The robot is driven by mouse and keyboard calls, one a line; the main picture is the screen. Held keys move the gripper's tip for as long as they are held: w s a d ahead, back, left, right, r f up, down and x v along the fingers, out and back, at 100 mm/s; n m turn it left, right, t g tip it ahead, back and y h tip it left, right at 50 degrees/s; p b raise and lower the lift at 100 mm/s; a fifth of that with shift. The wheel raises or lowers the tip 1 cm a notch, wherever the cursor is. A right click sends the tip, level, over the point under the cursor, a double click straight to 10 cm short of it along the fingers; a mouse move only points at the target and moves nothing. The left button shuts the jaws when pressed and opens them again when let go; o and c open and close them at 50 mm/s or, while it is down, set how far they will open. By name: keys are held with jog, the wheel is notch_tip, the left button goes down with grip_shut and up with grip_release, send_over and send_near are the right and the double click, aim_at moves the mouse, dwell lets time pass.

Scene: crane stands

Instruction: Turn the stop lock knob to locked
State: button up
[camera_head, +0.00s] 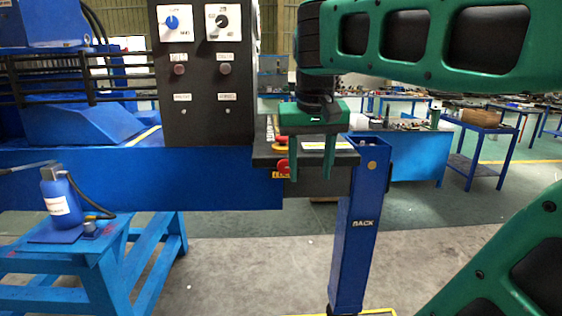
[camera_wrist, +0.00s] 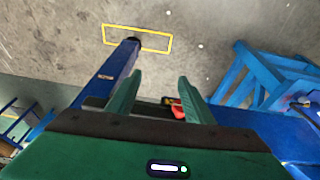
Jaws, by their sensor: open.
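A red knob (camera_head: 282,166) with a yellow label under it sits on the front of a dark box at the end of the blue machine beam. My gripper (camera_head: 311,179) is open and empty, pointing down in front of that box. In the wrist view, the red knob (camera_wrist: 178,113) shows between the fingers of my gripper (camera_wrist: 159,77), close to the right finger. Whether a finger touches it I cannot tell. Which way the knob is turned is too small to tell.
A black panel (camera_head: 205,120) with a blue dial (camera_head: 172,22) and a black dial (camera_head: 221,21) stands to the left. A blue post (camera_head: 356,245) marked BACK stands just right of my gripper. A blue bottle (camera_head: 60,200) stands on a blue stand at left.

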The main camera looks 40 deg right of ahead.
aim_at(286, 161)
jog(key=w+a+r+t, duration=0.1)
jog(key=w+a+r, duration=0.25)
jog(key=r, duration=0.55)
jog(key=x, duration=0.7)
jog(key=w+x, duration=0.1)
jog(key=x, duration=0.2)
jog(key=shift+w+d, duration=0.1)
jog(key=shift+d, duration=0.25)
jog(key=c, duration=1)
